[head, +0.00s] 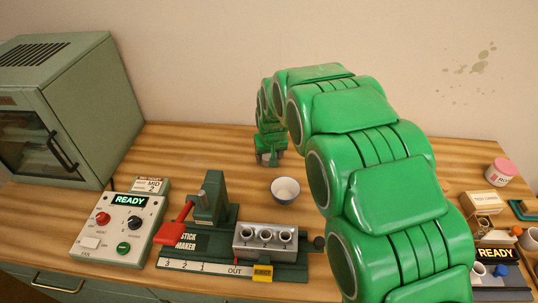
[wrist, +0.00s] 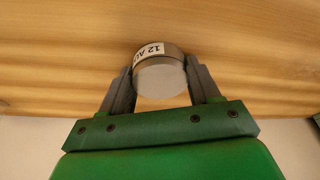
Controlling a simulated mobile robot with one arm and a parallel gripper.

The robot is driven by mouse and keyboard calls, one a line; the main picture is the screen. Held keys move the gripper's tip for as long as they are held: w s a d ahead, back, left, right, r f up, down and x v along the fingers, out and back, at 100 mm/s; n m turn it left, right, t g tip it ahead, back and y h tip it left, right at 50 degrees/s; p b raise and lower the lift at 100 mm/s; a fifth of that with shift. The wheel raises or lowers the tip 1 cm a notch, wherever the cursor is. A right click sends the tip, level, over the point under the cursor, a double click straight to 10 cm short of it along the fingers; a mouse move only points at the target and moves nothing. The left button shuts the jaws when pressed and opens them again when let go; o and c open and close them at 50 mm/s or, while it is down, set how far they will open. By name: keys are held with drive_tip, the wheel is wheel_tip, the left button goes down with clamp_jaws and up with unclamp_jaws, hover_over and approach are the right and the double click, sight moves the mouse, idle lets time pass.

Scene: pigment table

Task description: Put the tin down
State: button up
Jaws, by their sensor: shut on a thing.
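The tin (wrist: 160,76) is a short round container with a pale flat face and a brownish side. A white label on its side carries dark print, partly readable as "12 AU". My gripper (wrist: 160,85) is shut on the tin, with one dark finger on each side. In the head view, my gripper (head: 268,157) is at the back of the wooden table (head: 215,140), left of my green arm, and the tin is hard to make out there. I cannot tell whether the tin touches the table.
A white bowl (head: 285,190) stands just in front of my gripper. The stick maker (head: 205,240) with its red lever, and a control panel (head: 118,225) reading READY, are at the front left. A green oven (head: 75,110) stands at the left. The table left of my gripper is clear.

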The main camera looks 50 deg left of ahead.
drive_tip(key=shift+f, duration=0.1)
drive_tip(key=o, duration=1.1)
drive_tip(key=v, duration=1.2)
